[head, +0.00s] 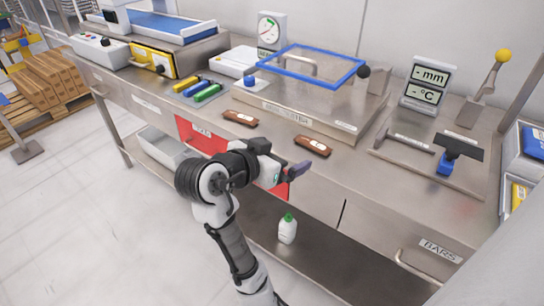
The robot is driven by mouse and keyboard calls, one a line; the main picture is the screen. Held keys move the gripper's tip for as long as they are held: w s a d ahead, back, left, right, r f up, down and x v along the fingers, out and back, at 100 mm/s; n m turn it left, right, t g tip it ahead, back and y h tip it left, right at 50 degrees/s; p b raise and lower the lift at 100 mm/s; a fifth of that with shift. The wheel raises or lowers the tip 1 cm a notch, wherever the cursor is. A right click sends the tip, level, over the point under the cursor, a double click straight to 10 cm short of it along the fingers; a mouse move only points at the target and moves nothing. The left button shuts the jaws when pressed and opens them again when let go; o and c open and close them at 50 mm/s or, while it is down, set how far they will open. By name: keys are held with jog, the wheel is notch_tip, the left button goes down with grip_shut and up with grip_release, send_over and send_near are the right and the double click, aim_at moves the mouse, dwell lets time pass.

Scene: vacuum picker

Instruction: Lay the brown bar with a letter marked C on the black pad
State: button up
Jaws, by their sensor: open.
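Two brown bars with pale labels lie on the steel bench. One brown bar (240,118) is left of centre, and the other brown bar (313,145) is nearer and further right. Their letters are too small to read, so I cannot tell which is marked C. A flat black plate (459,147) with a blue part beneath it is at the right of the bench; I cannot tell if it is the black pad. My gripper (291,173) is open at the bench's front edge, in front of and below the right brown bar, apart from it.
Yellow, blue and green bars (197,88) lie at the left. A blue-framed clear lid (310,65) stands over a steel plate behind the brown bars. A lever with a yellow knob (503,56) stands at the back right. A bottle (287,228) is on the lower shelf.

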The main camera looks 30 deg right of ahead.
jog(key=shift+v, duration=1.25)
